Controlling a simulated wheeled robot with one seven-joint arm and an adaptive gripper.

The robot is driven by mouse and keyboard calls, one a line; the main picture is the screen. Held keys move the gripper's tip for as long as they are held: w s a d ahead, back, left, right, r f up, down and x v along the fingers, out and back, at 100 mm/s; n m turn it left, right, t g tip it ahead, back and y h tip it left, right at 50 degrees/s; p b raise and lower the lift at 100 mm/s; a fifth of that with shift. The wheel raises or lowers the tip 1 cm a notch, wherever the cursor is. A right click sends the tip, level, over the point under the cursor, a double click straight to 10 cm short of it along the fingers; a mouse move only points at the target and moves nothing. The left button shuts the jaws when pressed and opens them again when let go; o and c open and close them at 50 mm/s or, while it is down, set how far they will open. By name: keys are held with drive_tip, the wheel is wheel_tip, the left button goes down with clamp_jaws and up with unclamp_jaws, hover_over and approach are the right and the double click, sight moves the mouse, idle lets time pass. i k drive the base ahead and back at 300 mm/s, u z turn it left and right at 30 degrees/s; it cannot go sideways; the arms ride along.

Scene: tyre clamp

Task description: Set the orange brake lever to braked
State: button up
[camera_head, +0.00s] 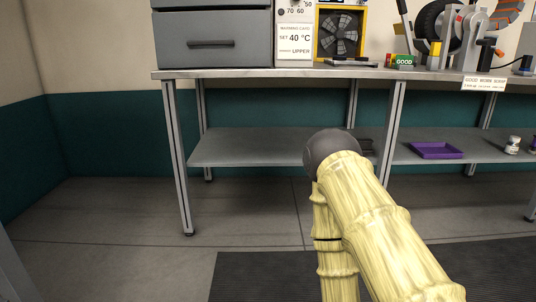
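An apparatus with a black wheel (433,24) and a grey clamp-like body (470,38) stands on the workbench at the upper right, cut by the top edge. An orange ribbed part (509,10) shows at the top right corner. A small orange tip (499,53) sticks out lower on the right. I cannot tell which orange part is the brake lever or how it is set. My pale yellow arm reaches up from the lower right. Dark parts at its far end (367,147), low in front of the lower shelf, may be my gripper; its fingers are hidden, and it is well away from the apparatus.
A purple tray (436,150) and small jars (512,145) sit on the lower shelf. Floor at left is clear.

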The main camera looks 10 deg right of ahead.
sight(498, 52)
drive_tip(key=i, duration=2)
drive_tip(key=z, duration=2.35)
